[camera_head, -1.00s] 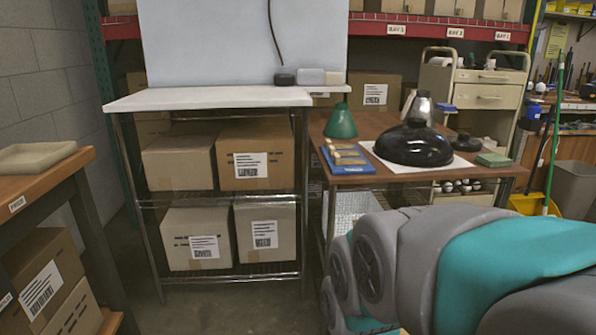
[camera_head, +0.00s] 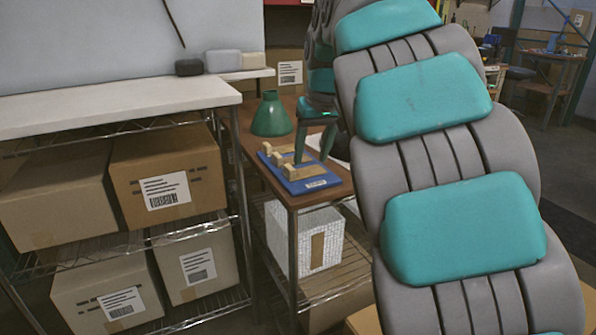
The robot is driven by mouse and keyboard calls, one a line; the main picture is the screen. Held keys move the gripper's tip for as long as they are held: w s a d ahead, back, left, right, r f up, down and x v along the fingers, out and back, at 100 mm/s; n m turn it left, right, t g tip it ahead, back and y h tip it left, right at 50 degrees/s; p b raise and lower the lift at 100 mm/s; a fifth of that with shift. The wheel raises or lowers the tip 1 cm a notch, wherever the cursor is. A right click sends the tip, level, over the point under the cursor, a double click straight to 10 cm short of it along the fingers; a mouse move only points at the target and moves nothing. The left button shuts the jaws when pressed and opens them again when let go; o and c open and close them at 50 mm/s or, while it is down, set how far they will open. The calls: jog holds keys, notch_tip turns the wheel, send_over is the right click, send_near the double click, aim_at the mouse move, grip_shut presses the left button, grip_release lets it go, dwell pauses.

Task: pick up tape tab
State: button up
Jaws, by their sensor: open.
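A blue tray (camera_head: 318,183) with a white label sits at the near corner of the brown table. It holds small tan pieces, including a front piece (camera_head: 306,171) and a back piece (camera_head: 282,151). These look like the tape tabs, but I cannot tell their kind for sure. My gripper (camera_head: 312,158) is open, its two teal fingers pointing down over the tray. One finger's tip is beside the tan pieces; I cannot tell whether it touches one. Part of the tray is hidden behind the fingers.
A green cone shade (camera_head: 271,114) stands behind the tray. My arm hides the table's right part. A white-topped bench (camera_head: 110,103) with boxes below stands at left. A white box (camera_head: 303,238) with a brown strip sits under the table.

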aim_at(289, 167)
jog(key=shift+n, duration=0.8)
jog(key=w+a, duration=0.4)
jog(key=shift+f, duration=0.15)
jog(key=shift+d+x, duration=0.2)
jog(key=shift+x, duration=2.5)
grip_shut()
